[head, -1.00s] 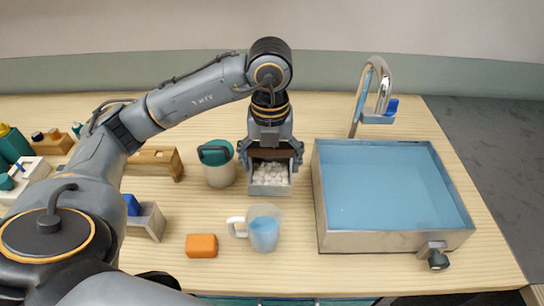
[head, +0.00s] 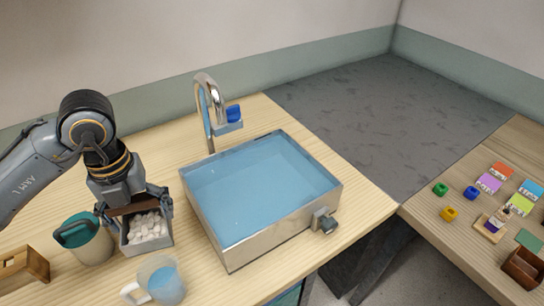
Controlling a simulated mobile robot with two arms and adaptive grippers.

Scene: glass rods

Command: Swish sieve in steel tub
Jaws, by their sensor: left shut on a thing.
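My left gripper (head: 134,205) comes down from above at the left of the head view. It is shut on a small grey box-shaped sieve (head: 149,247) holding white pebble-like pieces (head: 148,227). The fingers are at the sieve's two sides. The sieve is beside the steel tub (head: 268,238), left of its left wall, not over the water. I cannot tell whether its base touches the table. The tub is wide, rectangular and filled with blue water (head: 262,185). My right gripper is not in view.
A curved steel tap (head: 206,105) with a blue piece (head: 233,113) stands behind the tub. A tap knob (head: 325,223) juts from the front wall. A teal-lidded canister (head: 88,245) and a cup of blue liquid (head: 163,282) stand near the sieve. A second table (head: 460,245) holds small coloured blocks.

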